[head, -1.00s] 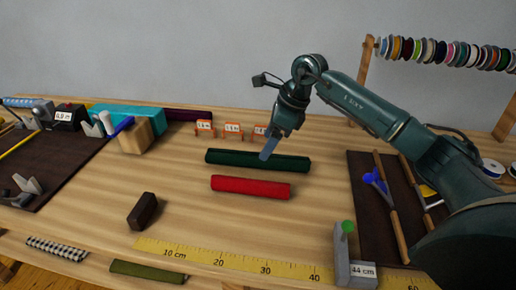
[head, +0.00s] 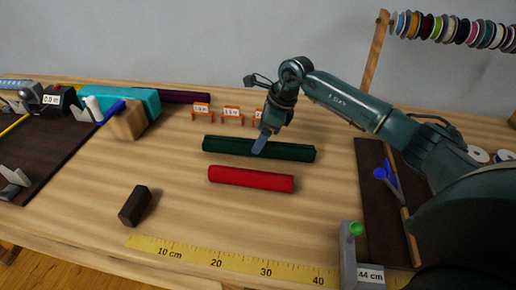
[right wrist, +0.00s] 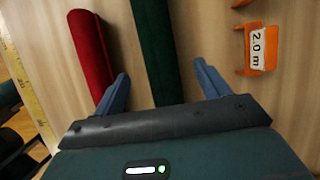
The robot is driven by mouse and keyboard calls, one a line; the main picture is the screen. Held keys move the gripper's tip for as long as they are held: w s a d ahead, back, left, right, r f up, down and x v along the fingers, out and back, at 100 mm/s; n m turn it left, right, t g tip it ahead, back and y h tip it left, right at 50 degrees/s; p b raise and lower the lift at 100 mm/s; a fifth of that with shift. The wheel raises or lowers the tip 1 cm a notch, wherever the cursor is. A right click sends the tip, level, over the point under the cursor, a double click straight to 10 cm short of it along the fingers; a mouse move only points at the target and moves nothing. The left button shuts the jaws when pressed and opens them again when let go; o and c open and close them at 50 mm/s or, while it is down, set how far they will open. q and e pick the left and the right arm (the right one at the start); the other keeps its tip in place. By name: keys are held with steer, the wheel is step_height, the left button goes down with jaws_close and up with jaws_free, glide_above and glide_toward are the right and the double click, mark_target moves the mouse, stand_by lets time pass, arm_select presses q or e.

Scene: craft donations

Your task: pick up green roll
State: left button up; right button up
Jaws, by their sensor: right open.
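The dark green roll (head: 285,152) lies on the wooden table, behind the red roll (head: 251,179) and roughly parallel to it. My right gripper (head: 261,143) is over the green roll near its middle, pointing down. In the right wrist view, my right gripper (right wrist: 163,88) is open, with the green roll (right wrist: 156,45) passing between its blue fingers. I cannot tell how far the fingertips are above the table. The red roll (right wrist: 90,45) lies outside the left finger in that view. My left gripper is not in view.
Orange labelled stands (head: 232,114) are close behind the green roll; one shows in the right wrist view (right wrist: 256,48). A dark brown block (head: 134,205) and a yellow ruler (head: 230,262) lie in front. A grey stop (head: 349,260) stands front right.

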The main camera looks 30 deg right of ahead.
steer(key=x, duration=0.5)
steer(key=shift+s+d+f, duration=0.1)
steer(key=shift+d+f, duration=0.05)
steer(key=shift+f, duration=0.05)
steer(key=shift+c, duration=0.4)
steer(key=shift+r, duration=0.1)
steer(key=c, duration=1.1)
